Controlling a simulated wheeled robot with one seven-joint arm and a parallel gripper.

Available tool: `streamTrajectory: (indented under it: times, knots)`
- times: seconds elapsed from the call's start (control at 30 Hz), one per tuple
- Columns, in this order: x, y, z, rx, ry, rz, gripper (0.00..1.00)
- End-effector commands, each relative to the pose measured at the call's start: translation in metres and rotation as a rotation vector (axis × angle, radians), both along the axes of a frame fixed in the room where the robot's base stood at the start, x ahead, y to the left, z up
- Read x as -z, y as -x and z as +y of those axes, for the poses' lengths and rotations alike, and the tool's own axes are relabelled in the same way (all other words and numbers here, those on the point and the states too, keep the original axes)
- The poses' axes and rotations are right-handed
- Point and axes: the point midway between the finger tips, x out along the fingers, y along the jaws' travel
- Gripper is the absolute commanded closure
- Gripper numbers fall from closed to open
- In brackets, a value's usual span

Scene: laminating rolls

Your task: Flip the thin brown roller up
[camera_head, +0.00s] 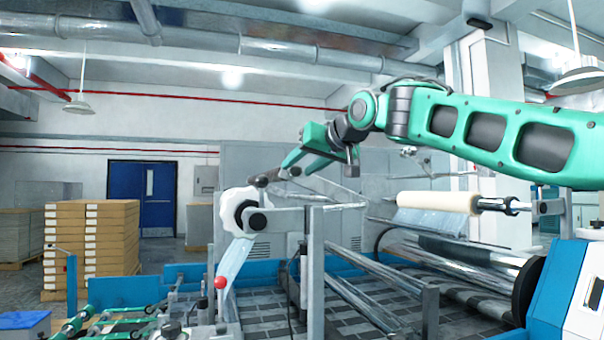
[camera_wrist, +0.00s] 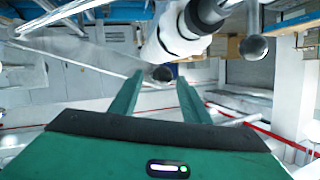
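My gripper (camera_head: 285,172) hangs over the machine, its fingers pointing down and left, just above and right of a white roll (camera_head: 238,208). In the wrist view my gripper (camera_wrist: 160,80) has its two green fingers apart. A dark round end (camera_wrist: 162,73) shows in the gap near the fingertips; I cannot tell its distance or whether anything touches it. The white roll (camera_wrist: 172,38) with a dark shaft is just beyond the fingertips. I cannot pick out a thin brown roller with certainty. A long cream roll (camera_head: 437,202) lies level on a metal shaft at right.
Metal side posts (camera_head: 316,270) and shiny long rollers (camera_head: 370,300) stand below my arm. A red ball-ended lever (camera_head: 220,283) is at front left of the white roll. Stacked cartons (camera_head: 92,245) stand far left. The air above the machine's left side is clear.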

Motion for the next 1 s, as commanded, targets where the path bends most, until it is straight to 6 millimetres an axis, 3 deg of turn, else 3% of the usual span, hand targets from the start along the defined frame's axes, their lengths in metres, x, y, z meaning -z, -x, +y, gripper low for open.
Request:
streamTrajectory:
  times: [0.27,0.7,1.0]
  knots:
    - [0.000,0.005,-0.001,-0.003,0.002,0.003,0.57]
    - [-0.023,0.065,-0.036,0.000,0.002,0.001,0.57]
    - [-0.031,0.087,-0.049,0.000,0.000,0.003,0.57]
